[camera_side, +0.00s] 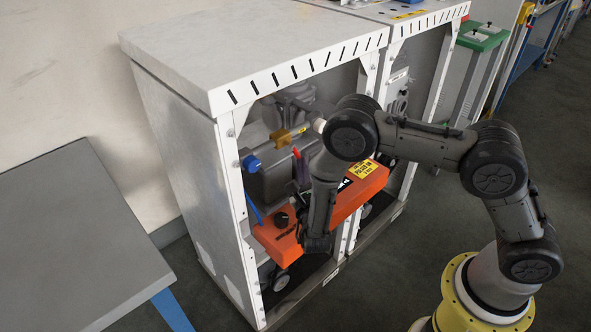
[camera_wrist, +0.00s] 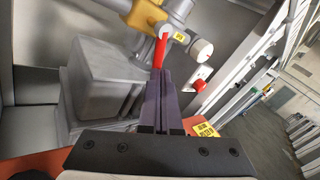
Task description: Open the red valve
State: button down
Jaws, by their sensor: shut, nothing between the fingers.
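The red valve handle (camera_wrist: 160,52) is a narrow lever hanging below a yellow valve body (camera_wrist: 147,17) in the wrist view. In the side view the yellow body (camera_side: 283,137) sits inside the cabinet, with a small red part of the handle (camera_side: 296,153) below it. My gripper (camera_wrist: 161,76) is shut, its dark fingers together with nothing between them. Its fingertips are at the lower end of the red handle in the wrist view. I cannot tell whether they touch it. In the side view my arm hides much of the gripper.
A grey box-like tank (camera_wrist: 100,85) stands left of the fingers. A red knob (camera_wrist: 198,86) and a white round cap (camera_wrist: 202,49) are to the right. The cabinet's white frame (camera_side: 240,220) bounds the opening. An orange panel (camera_side: 275,238) lies below.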

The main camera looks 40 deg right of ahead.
jog(key=shift+d+r, duration=0.5)
jog(key=shift+d, duration=0.35)
jog(key=shift+d+r, duration=0.45)
jog(key=shift+d, duration=0.35)
jog(key=shift+d+r, duration=0.1)
jog(key=shift+w+r, duration=0.1)
jog(key=shift+r, duration=0.15)
dwell(0.8)
jog(key=s+a+f, duration=0.2)
jog(key=s+f, duration=0.1)
jog(key=s, duration=0.2)
jog(key=s+a+f, duration=0.2)
jog(key=s+f, duration=0.1)
jog(key=s, duration=0.3)
jog(key=shift+s+a+f, duration=0.25)
jog(key=shift+a, duration=0.15)
jog(key=shift+d, duration=0.1)
